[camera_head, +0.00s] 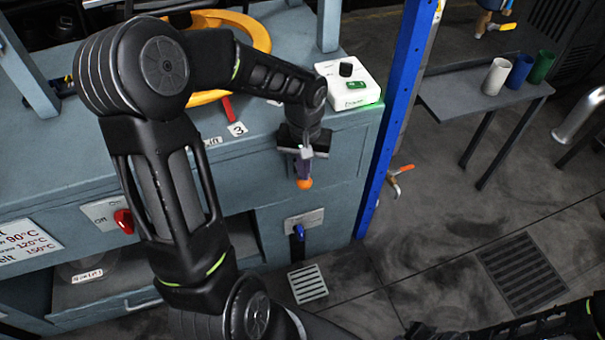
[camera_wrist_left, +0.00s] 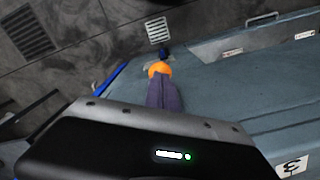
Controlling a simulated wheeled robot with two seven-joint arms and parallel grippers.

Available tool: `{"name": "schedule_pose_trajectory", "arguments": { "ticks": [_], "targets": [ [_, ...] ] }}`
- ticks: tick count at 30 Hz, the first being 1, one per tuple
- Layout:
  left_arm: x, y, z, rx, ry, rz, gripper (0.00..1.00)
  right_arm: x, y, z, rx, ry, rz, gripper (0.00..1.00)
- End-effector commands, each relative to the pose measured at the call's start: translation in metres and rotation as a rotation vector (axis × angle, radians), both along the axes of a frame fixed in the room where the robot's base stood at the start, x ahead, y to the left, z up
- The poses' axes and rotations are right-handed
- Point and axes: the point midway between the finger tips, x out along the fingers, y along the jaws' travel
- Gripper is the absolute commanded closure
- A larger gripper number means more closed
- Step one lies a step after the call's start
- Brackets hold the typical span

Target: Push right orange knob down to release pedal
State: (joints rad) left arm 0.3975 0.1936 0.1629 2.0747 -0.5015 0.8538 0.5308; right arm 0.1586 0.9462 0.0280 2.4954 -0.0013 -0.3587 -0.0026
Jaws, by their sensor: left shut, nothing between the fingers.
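The orange knob (camera_head: 304,183) shows on the front of the blue-grey press, right at the tips of my left gripper (camera_head: 304,168). In the left wrist view the orange knob (camera_wrist_left: 160,69) shows just beyond the shut fingers (camera_wrist_left: 164,92), which partly cover it. The fingers look close to the knob or touching it; I cannot tell which. Nothing is held between them. A dark arm of mine enters at the bottom right of the head view, and its fingers cannot be made out. No pedal can be clearly made out.
A blue handle (camera_head: 298,232) on a small plate sits below the knob. A white box (camera_head: 349,86) with black and green buttons stands on the press top. A blue post (camera_head: 392,120) rises right of the press. A side table (camera_head: 460,105) holds cups.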

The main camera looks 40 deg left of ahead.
Motion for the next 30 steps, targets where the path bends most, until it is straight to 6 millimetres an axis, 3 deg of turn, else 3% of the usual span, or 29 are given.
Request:
{"name": "schedule_pose_trajectory", "arguments": {
  "ticks": [17,30],
  "targets": [
    [-0.001,0.0,-0.026,-0.001,0.002,0.0,1.0,0.0,0.0,-0.021,0.0,0.0,0.001,1.0],
    [-0.001,0.0,-0.023,-0.001,0.002,0.0,1.0,0.0,0.0,-0.018,0.0,0.0,0.001,1.0]
  ]
}}
